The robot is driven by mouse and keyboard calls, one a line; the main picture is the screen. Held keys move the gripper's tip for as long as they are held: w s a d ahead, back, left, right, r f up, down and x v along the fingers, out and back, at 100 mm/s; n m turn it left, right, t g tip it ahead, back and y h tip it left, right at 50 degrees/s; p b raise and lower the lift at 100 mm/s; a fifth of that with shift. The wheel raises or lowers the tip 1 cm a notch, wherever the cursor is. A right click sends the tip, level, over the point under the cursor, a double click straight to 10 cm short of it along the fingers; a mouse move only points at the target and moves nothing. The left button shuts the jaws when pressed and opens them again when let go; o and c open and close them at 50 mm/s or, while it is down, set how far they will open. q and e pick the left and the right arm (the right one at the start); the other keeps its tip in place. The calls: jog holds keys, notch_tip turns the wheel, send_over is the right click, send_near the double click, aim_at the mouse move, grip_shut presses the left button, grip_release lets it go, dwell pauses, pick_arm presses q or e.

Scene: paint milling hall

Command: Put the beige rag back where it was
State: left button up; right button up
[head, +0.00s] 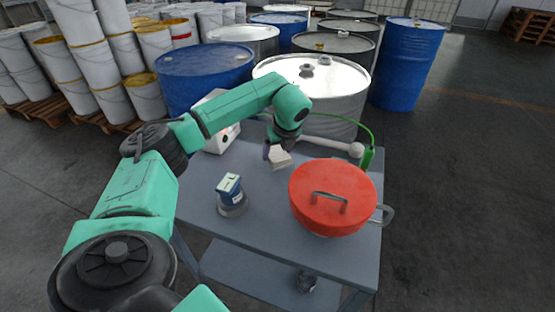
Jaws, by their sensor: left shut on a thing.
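My left gripper (271,150) reaches over the far middle of the grey table (265,222) and points down. It is shut on the beige rag (280,160), a small pale piece at its fingertips. The rag hangs at or just above the table top; I cannot tell whether it touches. The fingers are small and partly hidden by my wrist. My right gripper is not in the head view.
A pot with a red lid (333,190) stands at the right. A blue and grey device (231,195) stands front left. A white box (220,136) is behind my forearm. A white rod (330,146) and green handle (368,158) lie behind. Drums (205,75) crowd the background.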

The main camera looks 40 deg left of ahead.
aim_at(278, 156)
pick_arm(q)
jog(key=f, duration=0.3)
jog(key=shift+s, duration=0.2)
jog(key=shift+w+f, duration=0.15)
jog(key=shift+f, duration=0.2)
jog(key=o, duration=0.9)
jog(key=shift+f, duration=0.1)
jog(key=shift+o, duration=1.3)
jog(key=shift+r, duration=0.25)
jog(key=shift+d+r, duration=0.2)
jog(key=shift+r, duration=0.15)
jog(key=b+v, duration=0.1)
jog(key=v, duration=1)
